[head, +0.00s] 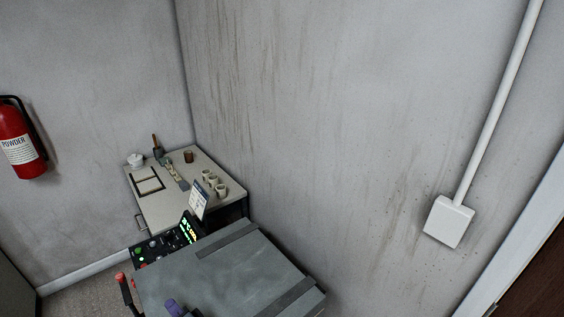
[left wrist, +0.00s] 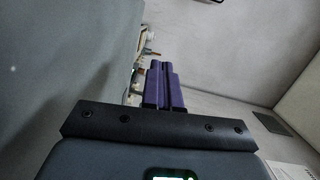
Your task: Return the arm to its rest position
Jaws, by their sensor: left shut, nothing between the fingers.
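My left gripper (head: 177,307) shows only as a small purple part at the bottom edge of the head view, in front of the grey slab-topped unit. In the left wrist view the purple fingers of my left gripper (left wrist: 162,84) lie side by side, closed together, with nothing held between them. The rest of my left arm is out of the head view. My right gripper is in neither view.
A grey slab-topped unit (head: 190,280) with dark strips fills the lower middle. Behind it, a small table (head: 165,212) holds several cups, a pot and a frame. A control panel (head: 165,245) with lit buttons stands between. A red extinguisher (head: 20,145) hangs left.

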